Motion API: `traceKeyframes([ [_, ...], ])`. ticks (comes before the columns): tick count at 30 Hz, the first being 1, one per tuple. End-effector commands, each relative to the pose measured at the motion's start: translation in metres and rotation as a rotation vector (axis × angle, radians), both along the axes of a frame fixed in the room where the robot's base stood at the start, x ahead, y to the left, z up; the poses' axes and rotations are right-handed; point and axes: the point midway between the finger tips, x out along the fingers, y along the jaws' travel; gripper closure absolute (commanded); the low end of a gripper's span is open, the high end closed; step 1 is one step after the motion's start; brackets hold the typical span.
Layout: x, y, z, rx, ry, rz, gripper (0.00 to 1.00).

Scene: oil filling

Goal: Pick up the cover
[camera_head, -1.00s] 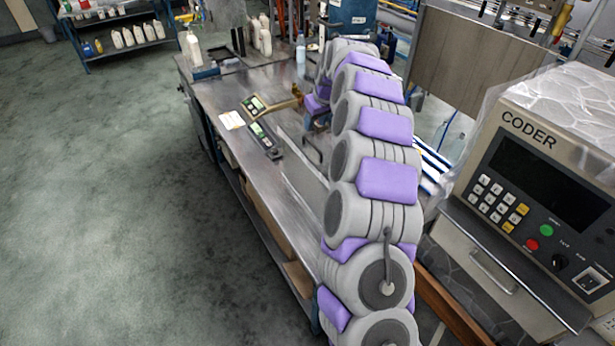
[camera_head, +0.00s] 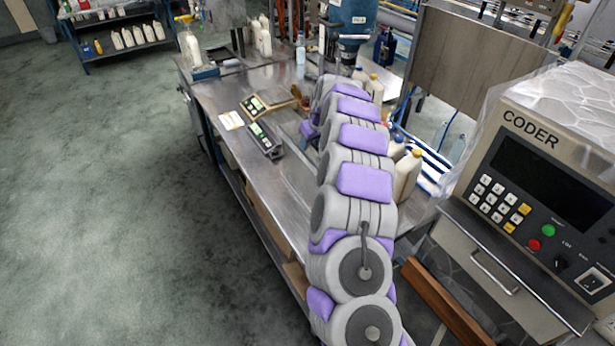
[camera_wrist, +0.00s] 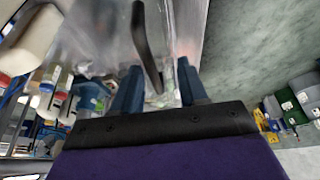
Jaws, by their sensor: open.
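My gripper (camera_wrist: 160,84) shows in the wrist view as two blue fingers spread apart, with nothing held between them. A dark, slim, curved bar (camera_wrist: 146,45) stands just beyond the fingertips, over the shiny metal bench. I cannot tell whether it is part of the bench gear. No cover can be made out for certain in either view. In the head view my arm runs along the bench and hides my gripper.
The metal workbench (camera_head: 225,92) holds two small devices with displays (camera_head: 264,139) and a pale card (camera_head: 231,120). Cream bottles (camera_head: 408,172) stand right of my arm. The coder machine (camera_head: 545,165) is at the right. Open floor lies left.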

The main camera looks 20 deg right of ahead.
Motion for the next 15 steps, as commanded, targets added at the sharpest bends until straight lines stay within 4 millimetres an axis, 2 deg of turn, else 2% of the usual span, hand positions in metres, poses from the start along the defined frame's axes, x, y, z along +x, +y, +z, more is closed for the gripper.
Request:
traceKeyframes([
  [2, -0.0002, -0.0027, 0.0002, 0.002, -0.001, -0.002, 0.58],
  [15, 0.0006, 0.0043, 0.0012, -0.006, -0.001, -0.001, 1.00],
])
